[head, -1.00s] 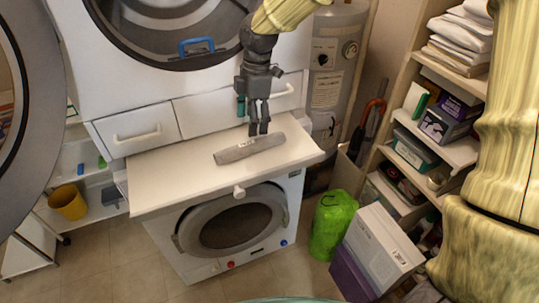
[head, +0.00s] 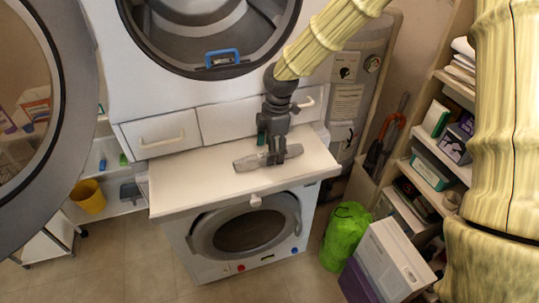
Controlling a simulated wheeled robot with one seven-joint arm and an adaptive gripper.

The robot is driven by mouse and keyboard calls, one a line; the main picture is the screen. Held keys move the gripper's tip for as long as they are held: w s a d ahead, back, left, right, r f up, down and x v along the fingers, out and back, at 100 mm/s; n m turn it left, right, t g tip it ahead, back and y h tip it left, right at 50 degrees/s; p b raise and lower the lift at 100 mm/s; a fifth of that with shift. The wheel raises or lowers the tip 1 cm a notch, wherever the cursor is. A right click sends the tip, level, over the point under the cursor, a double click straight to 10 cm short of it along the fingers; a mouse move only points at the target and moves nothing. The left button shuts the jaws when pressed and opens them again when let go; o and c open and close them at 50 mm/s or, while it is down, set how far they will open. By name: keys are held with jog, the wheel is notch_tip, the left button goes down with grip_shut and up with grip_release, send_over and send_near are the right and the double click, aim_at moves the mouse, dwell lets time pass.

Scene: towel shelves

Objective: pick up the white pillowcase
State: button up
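A long, narrow grey item (head: 247,163), perhaps rolled cloth, lies on the white pull-out shelf (head: 190,185) above the lower washer. I cannot tell whether it is the white pillowcase. My gripper (head: 277,162) points down at the item's right half. Its fingers overlap the item in the view and hide part of it. I cannot tell whether they are closed on it. White folded cloths (head: 462,62) lie on the upper right shelf, partly cut off by my own arm.
The open dryer door (head: 75,120) takes up the left side. A drawer (head: 160,133) is above the pull-out shelf. A yellow bucket (head: 88,197) is at left.

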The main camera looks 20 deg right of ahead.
jog(key=shift+a+f+p, duration=0.15)
jog(key=shift+f+p, duration=0.25)
jog(key=shift+f, duration=1)
jog(key=c, duration=1.3)
jog(key=shift+w+r, duration=0.1)
jog(key=shift+r, duration=0.05)
